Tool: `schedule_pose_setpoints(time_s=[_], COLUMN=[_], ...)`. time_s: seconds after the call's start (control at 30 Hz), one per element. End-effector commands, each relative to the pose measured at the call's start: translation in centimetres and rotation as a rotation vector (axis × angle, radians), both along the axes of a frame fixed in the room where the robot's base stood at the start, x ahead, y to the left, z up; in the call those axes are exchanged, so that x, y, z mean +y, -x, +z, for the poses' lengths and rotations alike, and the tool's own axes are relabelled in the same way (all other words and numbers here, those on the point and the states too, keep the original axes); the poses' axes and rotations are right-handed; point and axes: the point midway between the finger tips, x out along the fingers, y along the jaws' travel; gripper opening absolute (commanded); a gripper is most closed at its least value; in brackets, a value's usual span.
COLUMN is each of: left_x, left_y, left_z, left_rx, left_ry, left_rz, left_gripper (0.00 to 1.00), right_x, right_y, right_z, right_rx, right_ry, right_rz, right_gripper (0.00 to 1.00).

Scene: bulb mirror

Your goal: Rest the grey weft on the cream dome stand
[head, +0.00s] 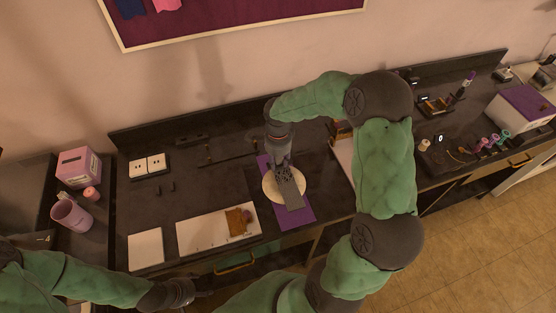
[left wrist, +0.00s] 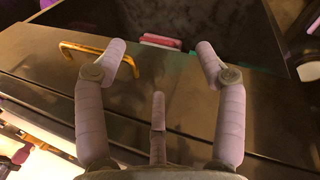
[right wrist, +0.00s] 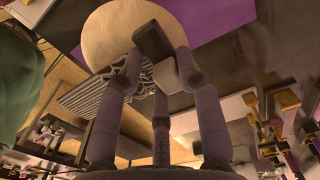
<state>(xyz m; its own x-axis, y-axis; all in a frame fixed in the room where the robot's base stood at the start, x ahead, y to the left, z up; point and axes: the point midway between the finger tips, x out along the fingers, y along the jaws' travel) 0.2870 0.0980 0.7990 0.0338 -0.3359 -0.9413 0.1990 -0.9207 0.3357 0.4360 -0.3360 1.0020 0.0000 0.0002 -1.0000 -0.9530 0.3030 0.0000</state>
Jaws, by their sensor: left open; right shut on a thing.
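The cream dome stand (head: 270,189) sits on a purple mat (head: 303,214) at the middle of the counter; it also shows in the right wrist view (right wrist: 110,32). My right gripper (head: 282,168) is shut on the grey weft (head: 291,192), which lies across the dome in the head view. In the right wrist view the weft's ribbed strands (right wrist: 85,97) show beside the fingers, close to the dome; whether they touch it is unclear. My left gripper (head: 203,293) is open and empty, low at the counter's front; its fingers stand apart in the left wrist view (left wrist: 161,52).
A white board (head: 205,234) with a brown item (head: 238,221) lies left of the mat. A white square pad (head: 145,248), a pink cup (head: 71,215) and a pink box (head: 78,168) are farther left. A drawer handle (head: 235,264) juts from the front. Several coloured bottles stand at right.

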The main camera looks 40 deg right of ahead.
Motion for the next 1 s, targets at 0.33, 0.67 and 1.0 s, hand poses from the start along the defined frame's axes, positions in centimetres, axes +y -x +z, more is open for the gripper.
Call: schedule_pose_setpoints(time_s=[0.33,0.67,1.0], left_x=[0.0,0.0,0.0], left_y=[0.01,0.0,0.0], left_z=[-0.15,-0.45,-0.64], left_rx=[0.0,0.0,0.0], left_ry=[0.0,0.0,0.0], left_rz=[0.0,0.0,0.0], left_gripper=[0.71,0.71,0.71], right_x=[0.0,0.0,0.0], right_y=[0.0,0.0,0.0], right_z=[-0.13,-0.35,-0.5], right_rx=[0.0,0.0,0.0], right_ry=[0.0,0.0,0.0], right_rz=[0.0,0.0,0.0], right_gripper=[0.05,0.05,0.49])
